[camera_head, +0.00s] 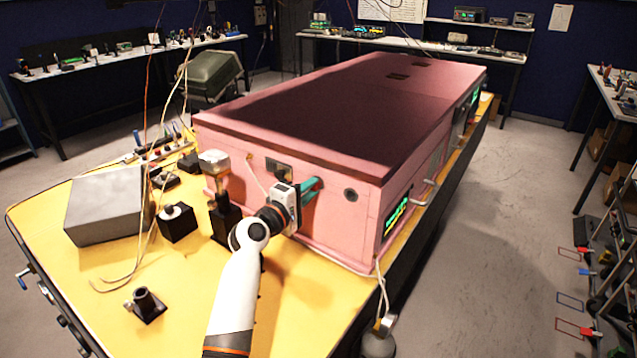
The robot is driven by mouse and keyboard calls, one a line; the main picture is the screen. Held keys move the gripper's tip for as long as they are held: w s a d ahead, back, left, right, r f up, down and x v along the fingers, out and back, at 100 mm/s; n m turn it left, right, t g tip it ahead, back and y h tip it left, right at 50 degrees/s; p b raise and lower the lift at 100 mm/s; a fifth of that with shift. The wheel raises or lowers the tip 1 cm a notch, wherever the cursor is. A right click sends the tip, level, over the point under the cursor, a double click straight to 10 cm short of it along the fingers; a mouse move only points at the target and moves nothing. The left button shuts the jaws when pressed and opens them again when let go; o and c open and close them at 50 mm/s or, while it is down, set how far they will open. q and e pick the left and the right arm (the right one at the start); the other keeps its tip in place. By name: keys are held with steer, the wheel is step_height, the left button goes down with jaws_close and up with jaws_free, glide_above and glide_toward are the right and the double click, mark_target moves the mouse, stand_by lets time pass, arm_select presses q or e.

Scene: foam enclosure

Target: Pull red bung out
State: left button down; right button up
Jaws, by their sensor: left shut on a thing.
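The pink foam enclosure (330,232) stands on the yellow bench top. My left gripper (313,187) is at its near end face, with teal fingers pointing at the face. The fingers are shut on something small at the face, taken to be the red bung. A round dark port (350,195) is in the same face, just right of the fingers. My right gripper is not in view.
On the yellow bench top (85,265) left of my arm are a grey box (105,205), a black block (177,222) and a small black stand (146,304). Thin cables hang over the bench. A cable runs along the enclosure's lower edge.

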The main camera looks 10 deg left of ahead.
arm_select(q)
steer(key=shift+p+v, duration=1.05)
steer(key=shift+v, duration=1.75)
